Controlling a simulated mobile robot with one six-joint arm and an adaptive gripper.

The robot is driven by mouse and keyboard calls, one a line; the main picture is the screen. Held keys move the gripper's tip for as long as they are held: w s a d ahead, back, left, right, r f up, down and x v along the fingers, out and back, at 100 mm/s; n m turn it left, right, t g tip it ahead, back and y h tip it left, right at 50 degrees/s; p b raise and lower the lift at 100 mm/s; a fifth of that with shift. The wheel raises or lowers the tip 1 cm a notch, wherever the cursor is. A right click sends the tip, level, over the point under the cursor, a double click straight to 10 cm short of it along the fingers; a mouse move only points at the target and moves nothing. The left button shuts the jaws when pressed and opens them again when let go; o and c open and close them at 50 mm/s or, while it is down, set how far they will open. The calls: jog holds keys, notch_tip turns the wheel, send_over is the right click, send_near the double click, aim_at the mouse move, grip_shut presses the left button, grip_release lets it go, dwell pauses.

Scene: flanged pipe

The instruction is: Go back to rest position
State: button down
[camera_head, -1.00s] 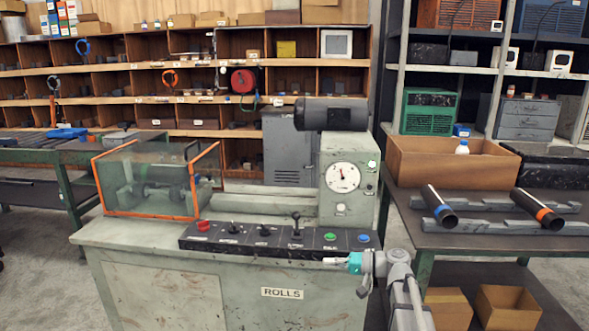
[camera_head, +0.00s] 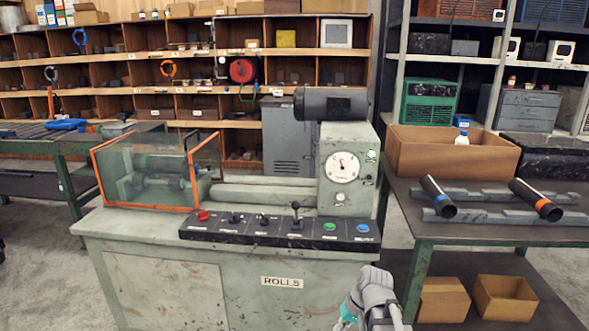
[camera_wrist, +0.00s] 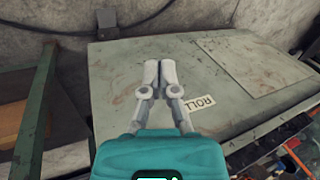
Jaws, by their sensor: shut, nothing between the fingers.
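My gripper (camera_wrist: 160,72) is shut and empty in the wrist view, its two grey fingers together in front of the machine's front panel. In the head view my arm shows at the bottom right of the machine, low in front of it, with a bit of the teal gripper body at its left; the fingertips are hidden there. The green-grey ROLLS machine (camera_head: 200,280) stands in the middle. Its black control panel (camera_head: 280,232) carries a red button (camera_head: 203,216), several levers, a green button (camera_head: 330,226) and a blue button (camera_head: 363,228).
Right of the machine, a table (camera_head: 460,232) holds two dark pipes on grey supports and a cardboard box (camera_head: 415,160). Smaller boxes (camera_head: 505,300) sit on its lower shelf. A green-legged bench (camera_head: 66,190) stands at left. An orange-edged guard (camera_head: 135,205) covers the machine's left end.

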jog(key=s+d+f+h, duration=0.1)
jog(key=s+d+h, duration=0.3)
jog(key=s+d, duration=0.1)
notch_tip(320, 180, up, 20)
jog(key=p, duration=2)
jog(key=shift+w, duration=0.25)
jog(key=c, duration=1.4)
grip_release()
jog(key=shift+a, duration=0.15)
